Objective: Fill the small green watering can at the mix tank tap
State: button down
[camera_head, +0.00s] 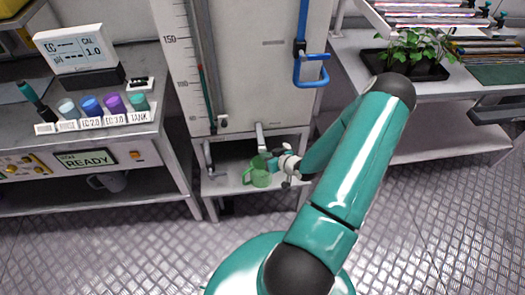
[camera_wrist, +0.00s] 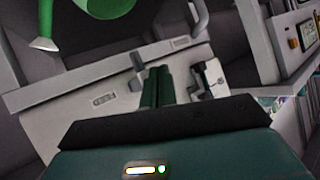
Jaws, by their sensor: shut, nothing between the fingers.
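The small green watering can (camera_head: 259,179) stands on the low shelf under the mix tank (camera_head: 245,65). The grey tap (camera_head: 260,138) comes off the tank's lower front, just above the can. My gripper (camera_head: 270,164) is right at the can's upper right in the head view; I cannot tell whether they touch. In the wrist view my gripper (camera_wrist: 157,70) has its dark green fingers together with nothing between them. The can's green body (camera_wrist: 100,6) and pale spout end (camera_wrist: 43,44) show at the top left there, cut off by the frame. The water level inside is hidden.
A bench (camera_head: 150,120) with colored bottles and a meter stands left, with a grey mug (camera_head: 110,181) on its lower shelf. A blue hook-shaped pipe (camera_head: 311,72) is on the tank's right. A plant tray (camera_head: 405,67) sits on the right rack. The metal floor in front is clear.

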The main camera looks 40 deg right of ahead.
jog(key=shift+w+d, duration=0.35)
jog(key=shift+w, duration=0.1)
dwell(2.0)
jog(key=shift+s+a, duration=0.1)
dwell(3.9)
jog(key=shift+s+a, duration=0.5)
jog(key=shift+s, duration=0.2)
jog(key=shift+s, duration=0.1)
jog(key=shift+s+a, duration=0.7)
jog(key=shift+s, duration=0.3)
jog(key=shift+s+a, duration=0.7)
jog(key=shift+s, duration=0.3)
